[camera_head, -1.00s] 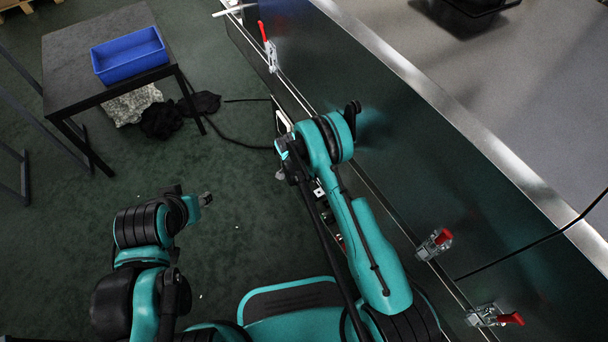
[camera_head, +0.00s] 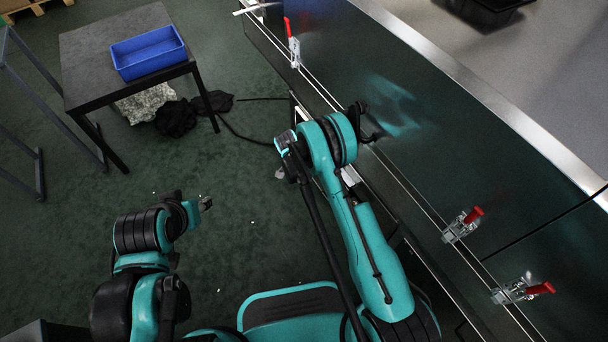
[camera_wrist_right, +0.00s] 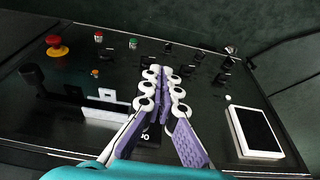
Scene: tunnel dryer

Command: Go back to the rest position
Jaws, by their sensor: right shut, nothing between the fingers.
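My right gripper (camera_wrist_right: 161,76) is in the middle of the right wrist view, its purple and white fingers together with nothing between them. It is in front of a dark control panel (camera_wrist_right: 75,80); I cannot tell how far away the panel is. In the head view my right arm is folded beside the dark machine side, and its fingers cannot be made out. My left gripper (camera_head: 204,203) is at the lower left of the head view, over the green floor. It is small and partly hidden by its wrist, so its jaws cannot be read.
The panel carries a red mushroom button (camera_wrist_right: 57,46) and a white-framed screen (camera_wrist_right: 256,132). Red-handled clamps (camera_head: 463,225) line the machine side (camera_head: 440,130) close to my right arm. A table (camera_head: 85,55) with a blue bin (camera_head: 148,53) stands upper left. Floor between is mostly clear.

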